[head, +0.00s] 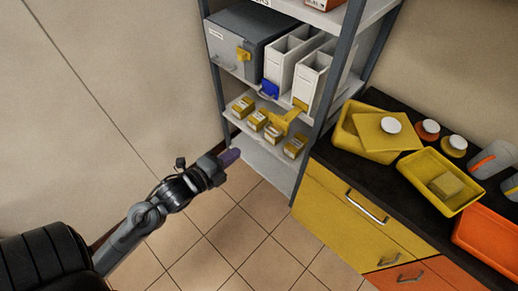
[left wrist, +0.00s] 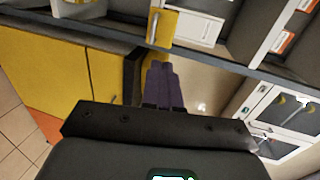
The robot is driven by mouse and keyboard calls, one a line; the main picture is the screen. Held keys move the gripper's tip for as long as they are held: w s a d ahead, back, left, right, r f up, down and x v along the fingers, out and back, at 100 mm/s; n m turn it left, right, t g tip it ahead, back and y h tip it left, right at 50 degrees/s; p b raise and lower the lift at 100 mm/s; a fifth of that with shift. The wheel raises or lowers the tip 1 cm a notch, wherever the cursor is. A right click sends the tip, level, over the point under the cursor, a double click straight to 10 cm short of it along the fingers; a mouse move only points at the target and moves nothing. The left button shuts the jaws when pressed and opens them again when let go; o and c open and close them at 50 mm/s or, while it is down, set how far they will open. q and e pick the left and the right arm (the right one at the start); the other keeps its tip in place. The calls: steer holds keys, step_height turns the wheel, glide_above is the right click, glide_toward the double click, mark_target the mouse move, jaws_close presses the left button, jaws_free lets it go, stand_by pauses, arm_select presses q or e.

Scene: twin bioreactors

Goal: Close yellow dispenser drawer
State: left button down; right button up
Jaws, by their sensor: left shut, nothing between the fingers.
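Two white dispensers stand side by side on the rack shelf. The yellow dispenser drawer (head: 287,119) sticks out from the foot of the right white dispenser (head: 312,80), above the small yellow boxes. A yellow panel with a handle, which looks like this drawer, shows at the top of the left wrist view (left wrist: 163,27). My left gripper (head: 231,156) is in front of the rack, lower and to the left of the drawer, apart from it. Its purple fingers are together and empty, and they point toward the yellow panel in the left wrist view (left wrist: 163,82). My right gripper is not in view.
The left white dispenser (head: 286,59) has a blue drawer (head: 269,90). A grey box (head: 243,40) stands left of it. Small yellow boxes (head: 257,121) sit on the lower shelf. A rack post (head: 325,120) rises just right of the drawer. Yellow cabinets (head: 345,215) stand at right.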

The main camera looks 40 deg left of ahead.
arm_select(q)
steer(key=f+b+x, duration=0.1)
steer(key=b+x, duration=0.1)
steer(key=x, duration=1.2)
steer(key=shift+f+b, duration=0.25)
steer(key=shift+b, duration=0.05)
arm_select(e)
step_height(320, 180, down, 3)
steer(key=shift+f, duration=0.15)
